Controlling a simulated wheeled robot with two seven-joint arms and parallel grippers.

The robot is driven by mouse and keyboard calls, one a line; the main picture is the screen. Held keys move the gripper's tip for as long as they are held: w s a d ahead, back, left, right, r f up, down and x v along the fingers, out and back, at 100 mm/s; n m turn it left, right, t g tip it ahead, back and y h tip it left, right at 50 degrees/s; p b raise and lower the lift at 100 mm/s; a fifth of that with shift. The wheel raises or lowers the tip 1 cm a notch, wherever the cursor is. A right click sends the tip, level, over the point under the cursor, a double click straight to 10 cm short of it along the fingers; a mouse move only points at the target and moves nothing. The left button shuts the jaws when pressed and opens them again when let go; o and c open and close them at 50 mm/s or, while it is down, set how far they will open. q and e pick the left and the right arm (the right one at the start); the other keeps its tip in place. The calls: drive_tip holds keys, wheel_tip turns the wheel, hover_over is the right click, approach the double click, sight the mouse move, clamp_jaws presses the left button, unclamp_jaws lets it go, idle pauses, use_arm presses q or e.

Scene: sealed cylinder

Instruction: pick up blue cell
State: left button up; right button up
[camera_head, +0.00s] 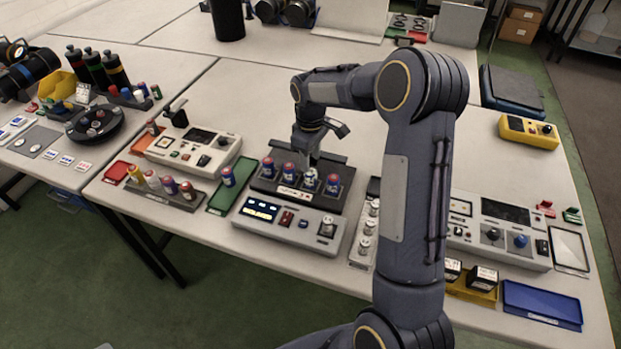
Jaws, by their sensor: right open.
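Several small cells with blue caps stand upright in a row in the dark top of a grey device (290,218) at the middle of the table. The leftmost is a blue-capped cell (268,168), with another blue-capped cell (289,171) beside it. A white-and-blue cell (310,178) and a blue-topped cell (332,184) stand to the right. One more blue-capped cell (228,177) stands on a green tray (219,200). My right gripper (312,158) is open just above and behind the row, around the white-and-blue cell; I cannot tell if it touches. My left gripper is out of view.
A rack of mixed cells (165,200) and a beige meter (190,152) stand to the left. A tray of metal cylinders (362,248) is at the right, near my arm. A blue tray (542,305) and another meter (500,225) are farther right.

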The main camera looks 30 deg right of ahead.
sight(311, 171)
wheel_tip(311, 171, down, 7)
drive_tip(key=shift+r+p, duration=0.2)
drive_tip(key=shift+p, duration=0.55)
drive_tip(key=c, duration=0.7)
drive_tip(key=shift+c, duration=0.3)
drive_tip(key=shift+r, duration=0.15)
